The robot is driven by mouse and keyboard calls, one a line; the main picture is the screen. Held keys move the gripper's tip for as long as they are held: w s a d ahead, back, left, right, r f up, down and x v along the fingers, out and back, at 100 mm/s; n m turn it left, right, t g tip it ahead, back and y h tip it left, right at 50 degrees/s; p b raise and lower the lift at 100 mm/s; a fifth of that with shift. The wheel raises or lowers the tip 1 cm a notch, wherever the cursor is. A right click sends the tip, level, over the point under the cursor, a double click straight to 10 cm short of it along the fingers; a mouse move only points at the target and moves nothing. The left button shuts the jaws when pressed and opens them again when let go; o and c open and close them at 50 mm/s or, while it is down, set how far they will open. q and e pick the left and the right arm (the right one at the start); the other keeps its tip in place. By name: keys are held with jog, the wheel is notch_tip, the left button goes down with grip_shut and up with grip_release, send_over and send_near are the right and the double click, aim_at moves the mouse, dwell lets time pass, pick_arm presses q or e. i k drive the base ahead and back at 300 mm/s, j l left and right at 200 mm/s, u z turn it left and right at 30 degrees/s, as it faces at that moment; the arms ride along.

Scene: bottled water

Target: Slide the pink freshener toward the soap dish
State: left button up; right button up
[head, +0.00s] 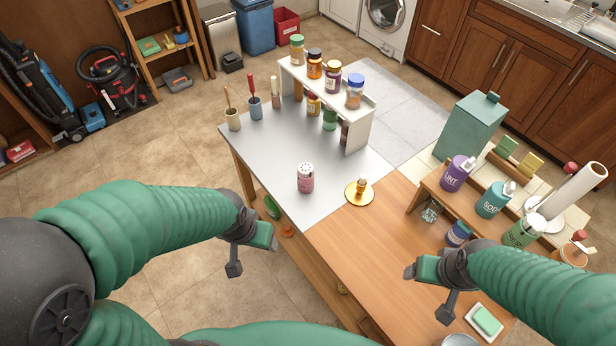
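The pink freshener (305,179), a small canister with a white dotted top, stands upright on the grey part of the table. The soap dish (471,310) is white, holds a green soap bar (487,320) and lies at the near right on the wooden part. My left gripper (254,256) is open and empty, left of the table's near edge and apart from the freshener. My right gripper (427,295) is open and empty, over the wooden part, left of the soap dish.
A gold plate (350,199) with a small bottle stands right of the freshener. A white shelf (358,130) with several jars is behind it. A wooden rack (424,191) with bottles stands at the right. A metal bowl (457,341) is at the bottom edge.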

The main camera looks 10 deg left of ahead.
aim_at(305, 186)
jog(key=i+j+z, duration=0.2)
jog(key=j+z, duration=0.2)
jog(key=i+j+z, duration=0.1)
jog(key=j+z, duration=0.7)
jog(key=j, duration=0.2)
